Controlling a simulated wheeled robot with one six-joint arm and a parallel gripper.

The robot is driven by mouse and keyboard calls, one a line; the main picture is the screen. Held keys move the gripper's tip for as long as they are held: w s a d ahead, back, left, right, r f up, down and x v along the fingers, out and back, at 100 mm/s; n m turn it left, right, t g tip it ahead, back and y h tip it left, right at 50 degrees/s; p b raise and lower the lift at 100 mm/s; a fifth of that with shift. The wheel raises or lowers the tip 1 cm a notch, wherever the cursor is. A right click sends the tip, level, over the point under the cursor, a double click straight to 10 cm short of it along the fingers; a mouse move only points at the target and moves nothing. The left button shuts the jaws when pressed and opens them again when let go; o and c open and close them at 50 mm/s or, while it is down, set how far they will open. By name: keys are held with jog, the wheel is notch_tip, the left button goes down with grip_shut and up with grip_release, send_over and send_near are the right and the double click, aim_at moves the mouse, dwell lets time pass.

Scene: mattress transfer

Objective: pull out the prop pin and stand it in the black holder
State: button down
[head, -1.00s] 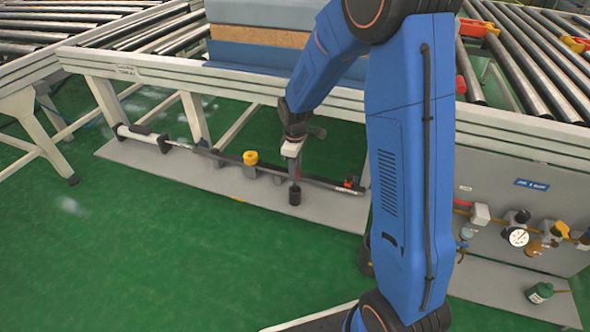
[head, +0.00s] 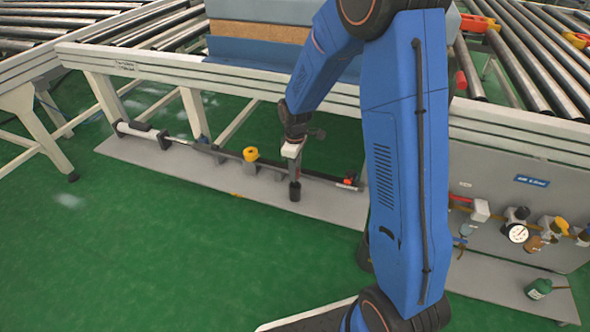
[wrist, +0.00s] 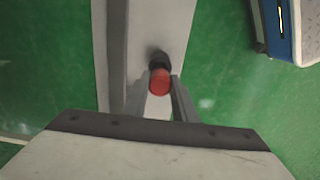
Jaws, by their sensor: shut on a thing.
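My gripper (head: 295,177) points down over the grey floor plate, in front of the long dark bar. In the wrist view its two fingers (wrist: 159,88) are closed on the prop pin (wrist: 160,81), whose round red end shows between the fingertips. The black holder (head: 295,193) is a short dark cylinder right under the fingers in the head view. It also shows as a dark round shape (wrist: 157,57) just beyond the red end in the wrist view. The pin's lower part is hidden, so I cannot tell whether it stands inside the holder or just above it.
The long dark bar (head: 318,178) lies along the grey plate (head: 225,178), with a yellow-capped part (head: 250,154) left of my gripper. A white conveyor frame (head: 235,82) runs behind and above. A gauge panel (head: 545,195) stands at right. Green floor in front is clear.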

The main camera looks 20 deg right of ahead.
jog(key=shift+f, duration=1.7)
jog(key=c, duration=1.4)
grip_release()
jog(key=shift+o, duration=0.2)
jog(key=shift+r, duration=0.1)
notch_tip(320, 180, up, 17)
jog(key=shift+r, duration=0.15)
